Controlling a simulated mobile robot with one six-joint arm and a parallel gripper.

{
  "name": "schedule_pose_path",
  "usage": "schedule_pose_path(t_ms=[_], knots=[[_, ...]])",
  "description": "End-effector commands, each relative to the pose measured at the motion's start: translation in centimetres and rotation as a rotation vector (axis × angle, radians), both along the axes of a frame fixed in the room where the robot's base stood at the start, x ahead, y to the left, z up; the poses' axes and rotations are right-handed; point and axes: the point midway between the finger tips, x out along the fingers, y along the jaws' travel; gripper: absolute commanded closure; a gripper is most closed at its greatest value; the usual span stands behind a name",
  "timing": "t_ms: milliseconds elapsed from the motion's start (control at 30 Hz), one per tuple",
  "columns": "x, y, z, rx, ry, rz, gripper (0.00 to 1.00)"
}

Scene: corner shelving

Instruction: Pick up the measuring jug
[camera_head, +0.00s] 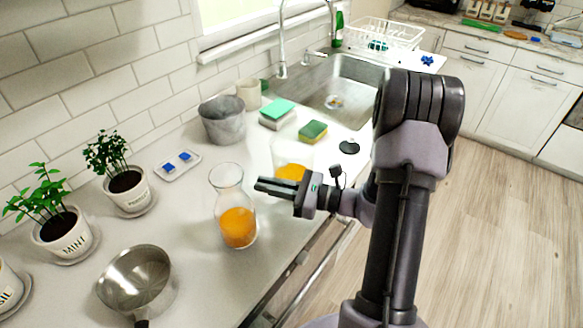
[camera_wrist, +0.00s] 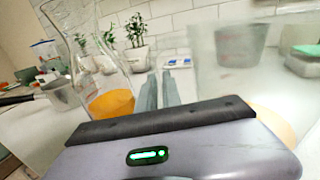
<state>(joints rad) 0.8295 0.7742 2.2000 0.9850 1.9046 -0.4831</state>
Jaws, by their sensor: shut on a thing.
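The measuring jug (camera_head: 291,152) is clear, with orange liquid low inside. In the head view it stands just behind my gripper (camera_head: 262,187), which hides its lower part. In the wrist view the jug (camera_wrist: 215,85) is a large clear wall at the right, with orange liquid at its lower right. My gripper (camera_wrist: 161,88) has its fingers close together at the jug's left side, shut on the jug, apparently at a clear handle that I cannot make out. I cannot tell whether the jug's base touches the counter.
A glass carafe (camera_head: 237,224) of orange liquid stands close left of my gripper. A metal saucepan (camera_head: 138,282), potted herbs (camera_head: 126,182), a grey pot (camera_head: 223,121) and sponges (camera_head: 312,132) are on the counter (camera_head: 185,225). The sink (camera_head: 335,88) lies behind.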

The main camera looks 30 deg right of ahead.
Motion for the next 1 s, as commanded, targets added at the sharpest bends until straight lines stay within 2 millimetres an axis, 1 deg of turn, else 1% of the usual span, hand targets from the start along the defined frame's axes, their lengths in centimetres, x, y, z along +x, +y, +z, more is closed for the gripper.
schedule_pose_path(t_ms=[633,767,1000], knots=[[0.0,0.0,0.3,-0.001,-0.001,-0.001,1.00],[0.0,0.0,1.0,-0.001,-0.001,0.000,1.00],[0.0,0.0,3.3,-0.002,-0.001,0.000,1.00]])
